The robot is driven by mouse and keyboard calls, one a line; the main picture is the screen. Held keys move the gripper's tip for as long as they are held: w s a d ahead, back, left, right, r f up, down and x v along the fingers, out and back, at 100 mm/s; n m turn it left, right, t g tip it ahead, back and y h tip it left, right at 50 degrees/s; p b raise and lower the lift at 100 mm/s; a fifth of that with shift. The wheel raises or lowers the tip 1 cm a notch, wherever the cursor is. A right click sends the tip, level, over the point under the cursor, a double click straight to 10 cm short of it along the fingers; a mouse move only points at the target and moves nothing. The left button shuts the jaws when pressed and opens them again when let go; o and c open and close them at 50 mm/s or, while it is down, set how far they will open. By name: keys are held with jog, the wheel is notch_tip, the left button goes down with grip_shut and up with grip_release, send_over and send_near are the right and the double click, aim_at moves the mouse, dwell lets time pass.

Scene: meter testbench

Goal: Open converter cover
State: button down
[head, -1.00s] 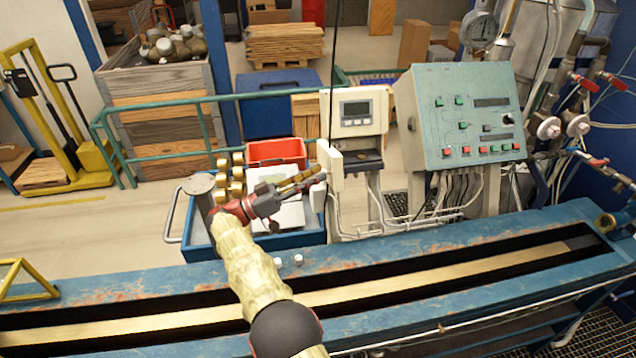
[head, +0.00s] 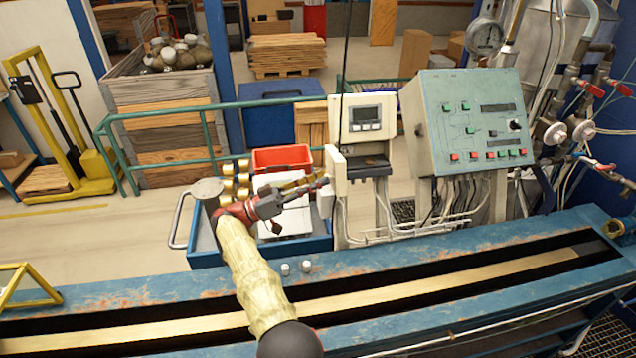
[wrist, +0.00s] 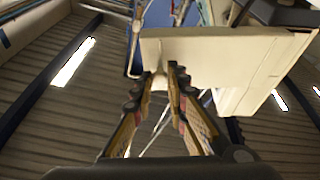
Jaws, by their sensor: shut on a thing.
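The converter (head: 364,122) is a cream box with a small grey display, on a post behind the blue bench. Its cream cover (head: 337,172) stands swung out at the left of the lower housing, seen nearly edge-on in the head view. The dark lower compartment (head: 366,162) shows beside it. My gripper (head: 322,180) reaches in from the left at the cover. In the wrist view, my gripper (wrist: 162,76) is shut on a small tab at the edge of the cover (wrist: 215,58). The fingertips partly hide the tab.
A green-grey control panel (head: 468,122) stands right of the converter. Below my forearm runs the blue bench (head: 130,292) with a long slot. A blue cart (head: 205,258) with a red bin (head: 280,158) stands behind my gripper. Cables hang below the converter.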

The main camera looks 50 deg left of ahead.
jog(key=shift+r, duration=0.45)
jog(key=c, duration=2.2)
grip_release()
jog(key=o, duration=0.5)
jog(key=shift+w+f, duration=0.1)
jog(key=shift+f, duration=0.2)
jog(key=shift+c, duration=0.2)
notch_tip(320, 180, up, 10)
